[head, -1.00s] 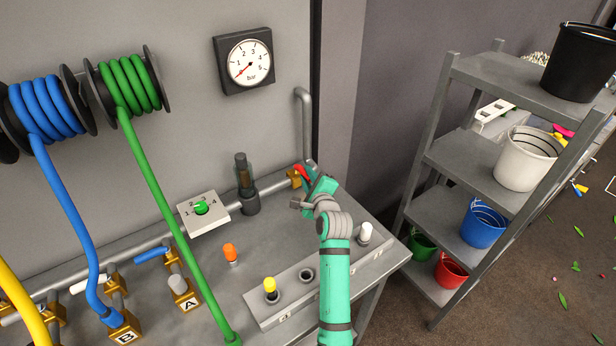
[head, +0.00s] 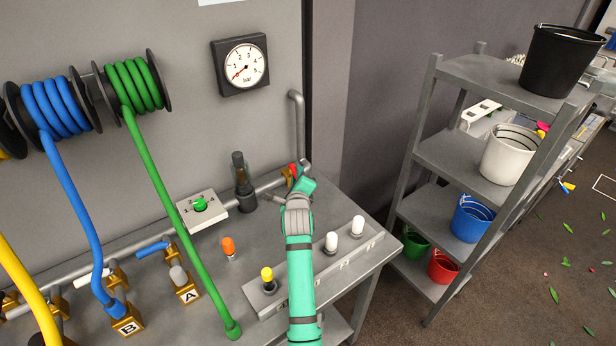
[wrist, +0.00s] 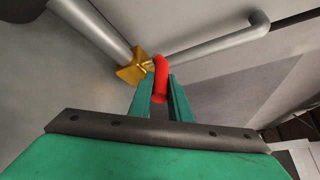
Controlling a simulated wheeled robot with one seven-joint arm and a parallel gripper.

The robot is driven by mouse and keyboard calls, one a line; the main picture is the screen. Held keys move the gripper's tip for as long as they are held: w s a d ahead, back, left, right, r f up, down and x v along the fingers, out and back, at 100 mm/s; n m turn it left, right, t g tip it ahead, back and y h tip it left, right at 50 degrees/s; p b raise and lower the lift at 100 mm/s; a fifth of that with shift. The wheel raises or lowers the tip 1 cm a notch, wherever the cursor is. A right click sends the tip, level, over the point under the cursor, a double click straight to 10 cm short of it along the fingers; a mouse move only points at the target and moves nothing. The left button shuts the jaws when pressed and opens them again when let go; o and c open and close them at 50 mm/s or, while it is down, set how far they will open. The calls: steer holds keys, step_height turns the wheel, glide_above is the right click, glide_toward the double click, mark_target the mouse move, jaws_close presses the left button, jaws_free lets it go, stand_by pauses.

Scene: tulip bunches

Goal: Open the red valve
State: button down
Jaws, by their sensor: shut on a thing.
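The red valve handle (wrist: 161,78) stands on a brass valve body (wrist: 133,70) on the grey pipe in the wrist view. My gripper (wrist: 162,102) has its two green fingers on either side of the handle and is shut on it. In the head view the red handle (head: 293,168) shows only in part, at the bench's back right corner. My gripper (head: 297,185) hides part of the brass body there. The pressure gauge (head: 240,65) on the wall has its red needle pointing low left, below 1.
A bent grey pipe (head: 297,125) rises beside the valve. A dark-topped fitting (head: 242,180) and a green-knobbed dial box (head: 202,208) stand to the left. White plugs (head: 331,241) sit in a rail right of my arm. A shelf (head: 462,155) with buckets stands further right.

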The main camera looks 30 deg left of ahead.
steer(key=shift+s+a, duration=0.15)
steer(key=shift+a, duration=0.05)
steer(key=c, duration=1.6)
jaws_free()
steer(key=shift+s+r, duration=0.15)
steer(key=shift+c, duration=0.2)
steer(key=shift+d, duration=0.1)
steer(key=v, duration=1)
steer(key=shift+s, duration=0.3)
steer(key=shift+d+r, duration=0.1)
